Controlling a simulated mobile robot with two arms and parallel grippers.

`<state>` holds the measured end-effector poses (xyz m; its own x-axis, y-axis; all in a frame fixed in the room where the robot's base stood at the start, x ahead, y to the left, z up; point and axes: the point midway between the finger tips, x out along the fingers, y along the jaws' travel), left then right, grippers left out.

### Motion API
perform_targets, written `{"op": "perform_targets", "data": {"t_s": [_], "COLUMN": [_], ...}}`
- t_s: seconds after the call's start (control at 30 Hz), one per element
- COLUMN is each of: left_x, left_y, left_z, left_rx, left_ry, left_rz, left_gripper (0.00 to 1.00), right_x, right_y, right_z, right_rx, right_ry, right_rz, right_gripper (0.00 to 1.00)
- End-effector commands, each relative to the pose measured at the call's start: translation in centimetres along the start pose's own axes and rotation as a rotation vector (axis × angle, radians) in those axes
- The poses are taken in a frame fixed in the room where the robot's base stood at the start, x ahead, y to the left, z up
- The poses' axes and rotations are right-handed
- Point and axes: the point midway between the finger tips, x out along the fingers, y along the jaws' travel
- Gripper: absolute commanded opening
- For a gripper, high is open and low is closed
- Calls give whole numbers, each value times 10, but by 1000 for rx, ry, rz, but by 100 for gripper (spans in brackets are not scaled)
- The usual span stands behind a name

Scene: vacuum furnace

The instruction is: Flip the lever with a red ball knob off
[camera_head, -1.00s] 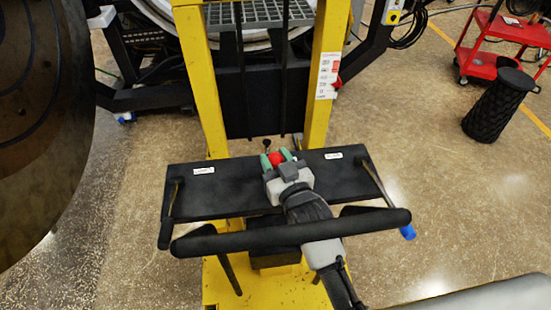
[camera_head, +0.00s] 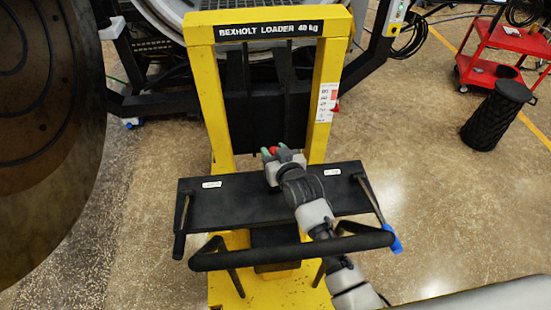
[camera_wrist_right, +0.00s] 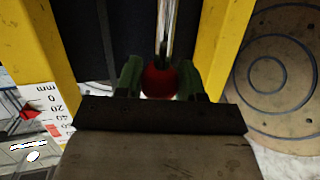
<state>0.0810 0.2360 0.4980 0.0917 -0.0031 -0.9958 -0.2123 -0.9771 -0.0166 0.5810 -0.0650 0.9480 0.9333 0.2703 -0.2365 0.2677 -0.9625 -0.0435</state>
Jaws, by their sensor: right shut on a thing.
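The lever's red ball knob (camera_head: 273,151) shows at the far edge of the black panel of the yellow loader. My right gripper (camera_head: 272,154) reaches over the panel and its green fingers sit on both sides of the knob. In the right wrist view the red knob (camera_wrist_right: 160,80) lies between the two green fingers of the right gripper (camera_wrist_right: 159,82), shut on it. A metal rod (camera_wrist_right: 166,35) runs from the knob toward the top of that view. The lever's base is hidden. My left gripper is not in view.
The yellow loader frame (camera_head: 205,95) stands behind the black panel (camera_head: 230,205). A black handlebar (camera_head: 285,255) crosses in front, under my right arm. A large round dark plate (camera_head: 45,120) is at the left. A red cart (camera_head: 490,60) and a black bin (camera_head: 495,115) stand far right.

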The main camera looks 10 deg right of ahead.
Motion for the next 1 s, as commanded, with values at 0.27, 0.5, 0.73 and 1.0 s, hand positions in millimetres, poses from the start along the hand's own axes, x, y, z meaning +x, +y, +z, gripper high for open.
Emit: {"op": "perform_targets", "data": {"t_s": [0.27, 0.5, 0.73, 1.0], "left_x": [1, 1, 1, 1], "left_y": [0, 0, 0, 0], "left_z": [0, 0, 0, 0], "left_rx": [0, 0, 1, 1], "left_ry": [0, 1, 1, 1], "left_rz": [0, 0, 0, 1], "left_gripper": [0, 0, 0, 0], "right_x": [11, 12, 11, 11], "right_y": [4, 4, 4, 4], "right_z": [-2, -3, -2, -2], "right_rx": [-2, -1, -2, -1], "right_ry": [5, 5, 4, 2], "right_rz": [2, 2, 2, 1], "right_gripper": [0, 0, 43, 62]}}
